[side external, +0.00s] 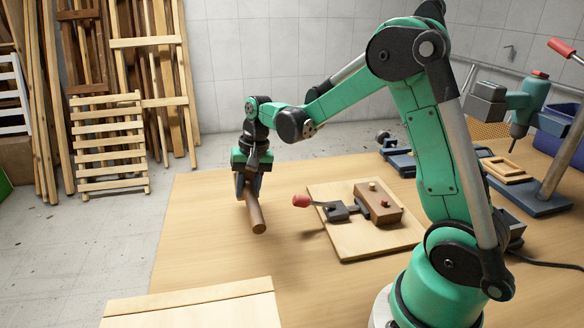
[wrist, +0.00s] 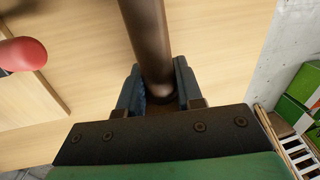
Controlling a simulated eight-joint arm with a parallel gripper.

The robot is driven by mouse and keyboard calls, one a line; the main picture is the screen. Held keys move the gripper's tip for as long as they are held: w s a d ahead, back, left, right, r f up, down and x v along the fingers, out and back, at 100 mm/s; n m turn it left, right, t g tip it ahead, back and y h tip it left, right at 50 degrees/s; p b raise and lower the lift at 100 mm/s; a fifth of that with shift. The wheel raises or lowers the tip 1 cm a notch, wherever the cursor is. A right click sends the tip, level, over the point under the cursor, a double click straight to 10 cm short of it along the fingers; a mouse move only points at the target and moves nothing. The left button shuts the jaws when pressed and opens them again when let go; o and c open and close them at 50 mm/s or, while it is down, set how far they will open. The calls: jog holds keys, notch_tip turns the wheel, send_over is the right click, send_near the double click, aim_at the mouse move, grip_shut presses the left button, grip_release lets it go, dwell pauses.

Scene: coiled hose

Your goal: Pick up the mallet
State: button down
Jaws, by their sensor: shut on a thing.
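The mallet (side external: 256,217) shows as a brown round bar that slants down and toward the camera from my gripper (side external: 248,187), over the left part of the wooden table. In the wrist view the brown bar of the mallet (wrist: 146,38) runs from the top edge down between the two fingers of my gripper (wrist: 158,92). The fingers are shut on it, one on each side. No separate mallet head can be made out; part of the mallet is hidden by the gripper. I cannot tell whether it touches the table.
A board with a red-knobbed clamp (side external: 378,204) lies right of my gripper; its red knob (wrist: 22,54) shows in the wrist view. A pale board (side external: 190,308) is at the table's front. The drill press (side external: 524,110) stands far right. The table's left part (side external: 195,240) is clear.

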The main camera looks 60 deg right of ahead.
notch_tip(320, 180, up, 16)
jog(key=shift+f, duration=0.15)
jog(key=c, duration=1.1)
grip_release()
grip_shut()
notch_tip(320, 180, up, 9)
send_over(247, 182)
dwell(1.0)
